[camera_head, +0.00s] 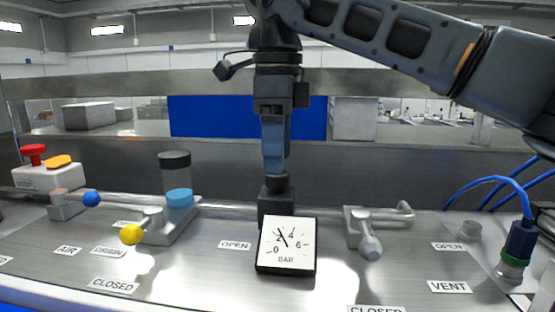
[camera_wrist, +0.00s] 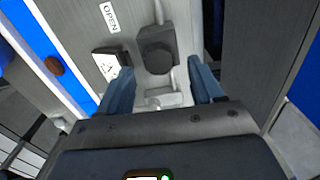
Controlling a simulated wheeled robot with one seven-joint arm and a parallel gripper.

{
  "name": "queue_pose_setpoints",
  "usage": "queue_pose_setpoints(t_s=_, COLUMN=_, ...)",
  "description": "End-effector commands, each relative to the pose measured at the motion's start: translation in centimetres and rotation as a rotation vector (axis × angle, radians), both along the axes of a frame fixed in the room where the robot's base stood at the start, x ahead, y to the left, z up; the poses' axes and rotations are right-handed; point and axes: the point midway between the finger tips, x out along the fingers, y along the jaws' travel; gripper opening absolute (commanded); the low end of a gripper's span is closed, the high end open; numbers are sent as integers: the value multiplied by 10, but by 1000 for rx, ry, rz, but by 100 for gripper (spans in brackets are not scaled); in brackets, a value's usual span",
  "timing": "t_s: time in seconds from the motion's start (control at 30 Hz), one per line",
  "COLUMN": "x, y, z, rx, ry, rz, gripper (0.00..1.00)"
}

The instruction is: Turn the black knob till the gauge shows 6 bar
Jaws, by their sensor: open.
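The black knob (camera_head: 277,184) stands on a dark block behind the gauge. It also shows in the wrist view (camera_wrist: 157,50), lying between the lines of my two fingers. The square white gauge (camera_head: 286,258) faces the head view, and its needle points up and left, between 2 and 4 bar. In the wrist view the gauge (camera_wrist: 108,64) is beside the left finger. My gripper (camera_head: 274,170) points straight down with its fingertips at about the knob's top. In the wrist view my gripper (camera_wrist: 161,72) is open and empty, with a gap on both sides of the knob.
A grey-tipped lever (camera_head: 370,246) stands close on the right. A blue hose connector (camera_head: 520,240) is at the far right, a red button (camera_head: 33,152) far left. The panel front is mostly flat.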

Motion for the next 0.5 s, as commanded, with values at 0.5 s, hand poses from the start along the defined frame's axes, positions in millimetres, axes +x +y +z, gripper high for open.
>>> queue_pose_setpoints(t_s=0.5, x=0, y=0, z=-28, rx=0, ry=-1, rz=1, gripper=66)
